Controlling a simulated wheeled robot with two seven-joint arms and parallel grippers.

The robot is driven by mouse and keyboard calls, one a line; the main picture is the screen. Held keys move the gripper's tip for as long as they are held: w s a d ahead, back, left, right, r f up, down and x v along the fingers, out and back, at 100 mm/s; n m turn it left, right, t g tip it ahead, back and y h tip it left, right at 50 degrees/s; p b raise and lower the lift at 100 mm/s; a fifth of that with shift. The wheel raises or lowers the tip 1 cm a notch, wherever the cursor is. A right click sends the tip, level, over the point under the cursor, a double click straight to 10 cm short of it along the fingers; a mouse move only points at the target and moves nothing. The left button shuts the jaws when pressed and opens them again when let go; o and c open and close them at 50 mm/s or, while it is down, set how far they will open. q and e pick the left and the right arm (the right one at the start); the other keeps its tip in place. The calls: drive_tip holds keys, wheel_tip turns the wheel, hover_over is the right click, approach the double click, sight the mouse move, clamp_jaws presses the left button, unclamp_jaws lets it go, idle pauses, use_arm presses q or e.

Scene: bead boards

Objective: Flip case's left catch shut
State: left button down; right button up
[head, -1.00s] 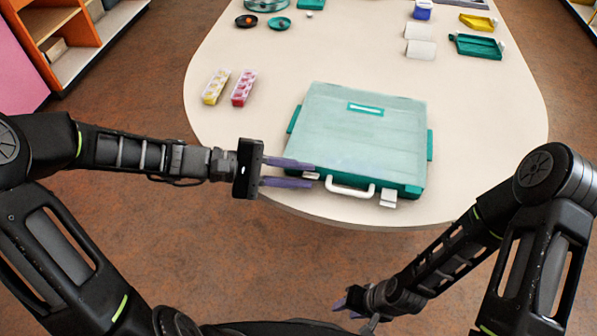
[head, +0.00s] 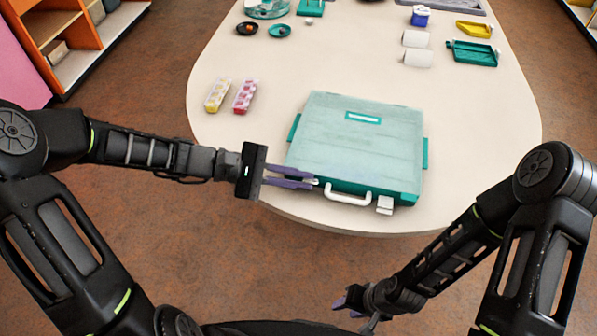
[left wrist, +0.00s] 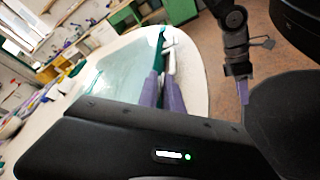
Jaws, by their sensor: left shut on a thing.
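The teal case (head: 355,150) lies closed on the table, with a pale translucent lid and a white handle (head: 348,199) at its front edge. My left gripper (head: 314,180) is at the front left of the case, its purple fingers shut on the small white left catch (head: 315,182), which they partly hide. Whether that catch is up or down is hard to tell. The white right catch (head: 385,205) sticks out from the front edge. In the left wrist view the fingers (left wrist: 160,92) reach the case's front edge beside the handle. My right gripper (head: 347,303) is low, away from the table; its opening is unclear.
Two bead boxes, yellow (head: 217,95) and pink (head: 245,97), lie left of the case. White rolls (head: 416,48), a green tray (head: 472,53) and a yellow tray (head: 475,30) are at the back right. The table is clear right of the case.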

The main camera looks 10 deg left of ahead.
use_arm(q)
drive_tip(key=shift+w+d+r+n+g+p, duration=0.1)
drive_tip(key=shift+w+r+n+g+p, duration=0.15)
drive_tip(key=shift+p, duration=0.3)
drive_tip(key=shift+w+r+n+g+p, duration=0.1)
drive_tip(key=shift+r+n+g+p, duration=0.05)
drive_tip(key=shift+r+n+p, duration=0.3)
drive_tip(key=shift+f, duration=0.45)
drive_tip(key=c, duration=1.5)
unclamp_jaws()
use_arm(e)
drive_tip(key=shift+r, duration=1.9)
use_arm(q)
drive_tip(key=v, duration=0.8)
drive_tip(key=shift+w, duration=0.1)
drive_tip(key=shift+d, duration=0.1)
drive_tip(key=shift+c, duration=0.5)
